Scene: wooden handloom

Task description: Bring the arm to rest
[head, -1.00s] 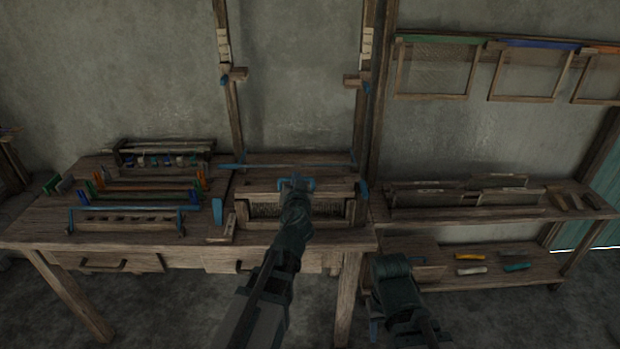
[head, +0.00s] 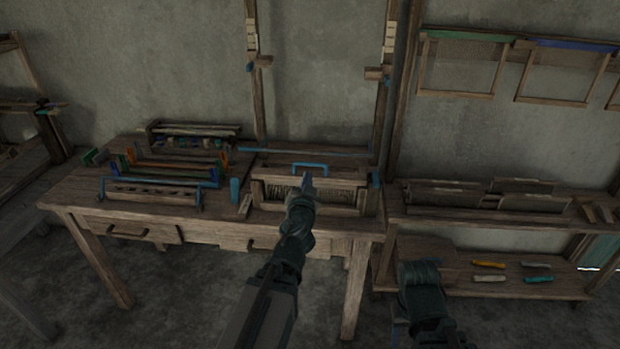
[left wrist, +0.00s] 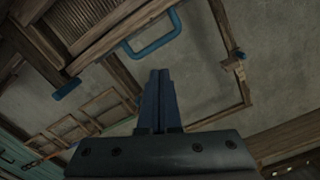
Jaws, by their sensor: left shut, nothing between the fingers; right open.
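My left gripper (head: 307,181) is shut and empty. In the head view it shows in front of the wooden loom frame (head: 264,196), just below the blue handle (head: 310,166). In the left wrist view its blue-grey fingers (left wrist: 161,78) are together with nothing between them, and the blue handle (left wrist: 155,45) shows beyond them, apart from the fingertips. My right gripper (head: 398,332) hangs low at the bottom of the head view, in front of the right shelf unit. My own arm hides most of it, and it holds nothing that I can see.
The wooden workbench (head: 80,205) carries several slotted racks with coloured ends (head: 180,165) on its left half. The right shelf unit (head: 470,218) holds frames above and coloured pieces (head: 489,264) below. Bare floor (head: 190,290) lies in front of the bench.

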